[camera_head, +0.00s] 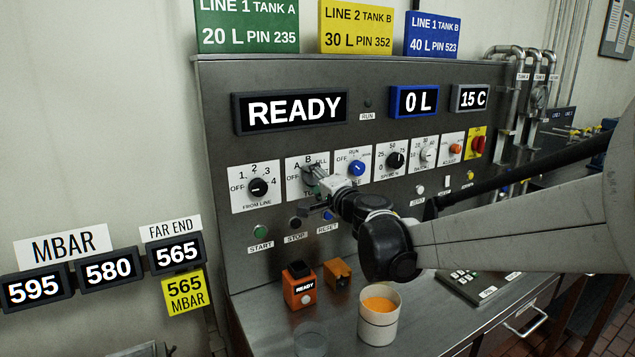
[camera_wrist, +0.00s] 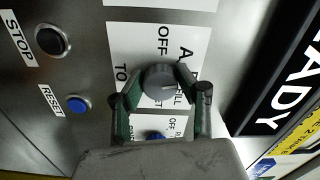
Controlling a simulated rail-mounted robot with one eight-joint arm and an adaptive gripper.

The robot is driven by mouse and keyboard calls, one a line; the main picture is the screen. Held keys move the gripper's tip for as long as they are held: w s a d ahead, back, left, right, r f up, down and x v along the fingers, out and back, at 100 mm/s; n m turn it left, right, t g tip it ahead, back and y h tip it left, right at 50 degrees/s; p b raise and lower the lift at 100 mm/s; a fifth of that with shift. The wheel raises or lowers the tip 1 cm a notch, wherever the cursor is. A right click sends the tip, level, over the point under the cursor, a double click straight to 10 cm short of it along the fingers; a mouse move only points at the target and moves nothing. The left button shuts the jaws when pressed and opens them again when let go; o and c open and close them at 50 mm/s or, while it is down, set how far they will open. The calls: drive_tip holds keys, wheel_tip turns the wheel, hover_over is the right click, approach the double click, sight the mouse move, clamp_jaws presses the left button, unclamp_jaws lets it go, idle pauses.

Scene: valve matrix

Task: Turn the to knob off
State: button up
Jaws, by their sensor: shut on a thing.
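The TO knob is a round grey knob (camera_wrist: 160,82) on a white plate marked OFF, A and FILL, with TO along its edge. In the head view its plate (camera_head: 293,183) is the second from the left, with the knob partly hidden by my gripper (camera_head: 322,180). My gripper (camera_wrist: 160,90) is shut on the knob, one finger on each side. A light pointer line on the knob faces right in the wrist view, toward the lettering rather than OFF; a finger hides part of the lettering, so its exact mark is unclear.
The FROM LINE knob (camera_head: 258,187) is to the left and the blue RUN knob (camera_head: 356,168) to the right. START (camera_head: 260,232), STOP (camera_head: 296,223) and RESET (camera_head: 328,215) buttons sit below. An orange-filled cup (camera_head: 379,328) stands on the bench beneath my arm. The display reads READY (camera_head: 290,109).

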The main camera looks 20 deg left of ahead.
drive_tip(key=n, duration=0.4)
drive_tip(key=shift+f+n+b, duration=0.1)
drive_tip(key=shift+n+b, duration=0.3)
drive_tip(key=n, duration=0.3)
drive_tip(key=shift+n, duration=0.3)
drive_tip(key=n+b, duration=0.1)
drive_tip(key=n, duration=0.2)
drive_tip(key=shift+w, duration=0.1)
drive_tip(key=shift+d+n, duration=0.1)
drive_tip(key=shift+n, duration=1.9)
drive_tip(key=o, duration=1.2)
drive_tip(key=shift+c, duration=0.2)
drive_tip(key=v, duration=1.2)
